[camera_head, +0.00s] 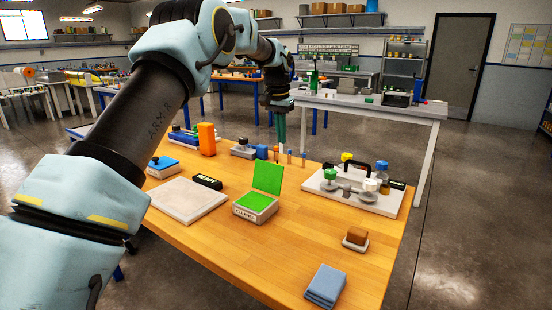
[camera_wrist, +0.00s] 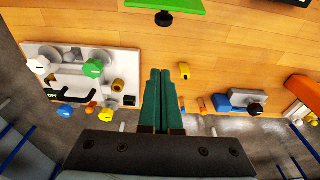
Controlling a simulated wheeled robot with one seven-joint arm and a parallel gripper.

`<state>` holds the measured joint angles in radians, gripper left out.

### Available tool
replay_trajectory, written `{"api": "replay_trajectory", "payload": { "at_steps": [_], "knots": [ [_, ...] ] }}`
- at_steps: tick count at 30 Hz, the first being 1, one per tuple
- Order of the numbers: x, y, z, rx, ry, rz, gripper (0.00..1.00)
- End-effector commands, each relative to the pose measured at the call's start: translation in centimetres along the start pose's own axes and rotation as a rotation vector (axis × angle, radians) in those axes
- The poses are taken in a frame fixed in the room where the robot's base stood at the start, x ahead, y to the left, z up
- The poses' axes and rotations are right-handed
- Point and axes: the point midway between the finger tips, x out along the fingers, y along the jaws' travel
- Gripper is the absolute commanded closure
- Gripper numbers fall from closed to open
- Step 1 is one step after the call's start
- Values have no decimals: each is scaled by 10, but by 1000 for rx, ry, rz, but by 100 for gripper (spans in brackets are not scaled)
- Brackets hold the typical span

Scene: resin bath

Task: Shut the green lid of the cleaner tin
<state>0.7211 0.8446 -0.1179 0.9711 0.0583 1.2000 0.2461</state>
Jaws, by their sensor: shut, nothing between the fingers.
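The cleaner tin (camera_head: 250,214) is a low pale box with a label on its front, standing mid-table. Its green lid (camera_head: 268,177) stands roughly upright at the tin's back edge, so the tin is open and its green inside shows. In the wrist view the green lid (camera_wrist: 168,6) is cut off by the top edge, with a dark knob below it. My gripper (camera_head: 280,150) is beyond the tin, over the table's far side, apart from the lid. Its teal fingers point down; in the wrist view the fingertips (camera_wrist: 160,72) are together and empty.
A white tray with knobs and a black handle (camera_head: 335,200) stands right of the tin. A pale slab (camera_head: 187,199) and a black labelled block (camera_head: 207,182) lie left. An orange block (camera_head: 207,139) stands behind. A blue cloth (camera_head: 325,285) lies at the front right.

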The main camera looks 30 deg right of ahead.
Motion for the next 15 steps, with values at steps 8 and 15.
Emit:
{"api": "replay_trajectory", "payload": {
  "at_steps": [8, 15],
  "knots": [
    [54, 0, 1, -2, -5, 1, 100],
    [76, -2, 12, -3, 1, -1, 100]
  ]
}}
